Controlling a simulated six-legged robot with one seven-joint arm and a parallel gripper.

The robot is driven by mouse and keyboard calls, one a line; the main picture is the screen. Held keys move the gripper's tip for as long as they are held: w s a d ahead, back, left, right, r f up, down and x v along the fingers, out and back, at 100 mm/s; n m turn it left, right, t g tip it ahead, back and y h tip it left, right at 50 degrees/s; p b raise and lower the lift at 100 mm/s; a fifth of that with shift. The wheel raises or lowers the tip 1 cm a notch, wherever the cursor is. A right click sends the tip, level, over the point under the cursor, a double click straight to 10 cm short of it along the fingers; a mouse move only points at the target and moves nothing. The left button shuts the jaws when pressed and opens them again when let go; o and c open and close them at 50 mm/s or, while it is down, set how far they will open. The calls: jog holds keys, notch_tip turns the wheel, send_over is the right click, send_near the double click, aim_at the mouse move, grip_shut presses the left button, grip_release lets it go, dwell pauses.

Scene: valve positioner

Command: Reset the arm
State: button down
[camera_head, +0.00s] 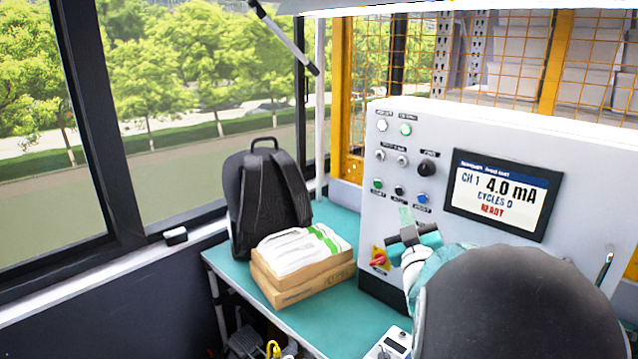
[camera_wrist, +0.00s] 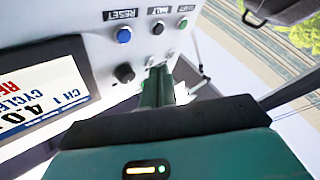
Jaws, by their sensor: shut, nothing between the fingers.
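My gripper (camera_head: 406,219) is in front of the lower left of the light grey control panel (camera_head: 460,128), below its button row. Its teal fingers are shut with nothing between them; they also show in the wrist view (camera_wrist: 157,82), pointing at the panel. I cannot tell whether the tips touch it. The row has a green button (camera_head: 378,184), a black button (camera_head: 399,190) and a blue button (camera_head: 422,198); the blue one is labelled RESET in the wrist view (camera_wrist: 124,35). The screen (camera_head: 501,194) reads CH 1, 4.0 mA, CYCLES 0, READY.
A black knob (camera_head: 427,168) and two toggle switches sit above the buttons. A red rotary switch (camera_head: 378,259) on yellow is below. A black backpack (camera_head: 266,200) and cardboard boxes (camera_head: 303,281) with a white package stand left on the teal bench (camera_head: 345,323). A small device (camera_head: 394,343) lies in front.

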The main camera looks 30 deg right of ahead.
jog(key=a+f+m+g+y, duration=0.1)
jog(key=a+f+g+y, duration=0.2)
jog(key=a, duration=0.8)
jog(key=a+f+g+y, duration=0.1)
jog(key=a+g+y, duration=0.25)
jog(key=a, duration=0.65)
jog(key=s+a+f+g+y, duration=0.2)
jog(key=s+a+g, duration=0.1)
jog(key=s+a, duration=0.4)
jog(key=s+a+f+n+g+y, duration=0.1)
jog(key=s+a+f+g+y, duration=0.1)
jog(key=s+a, duration=0.5)
jog(key=shift+s+a+f+n+g, duration=0.2)
jog(key=shift+s+a+n+g, duration=0.15)
jog(key=shift+a+g, duration=0.3)
jog(key=shift+d+y, duration=0.1)
jog(key=shift+y, duration=0.15)
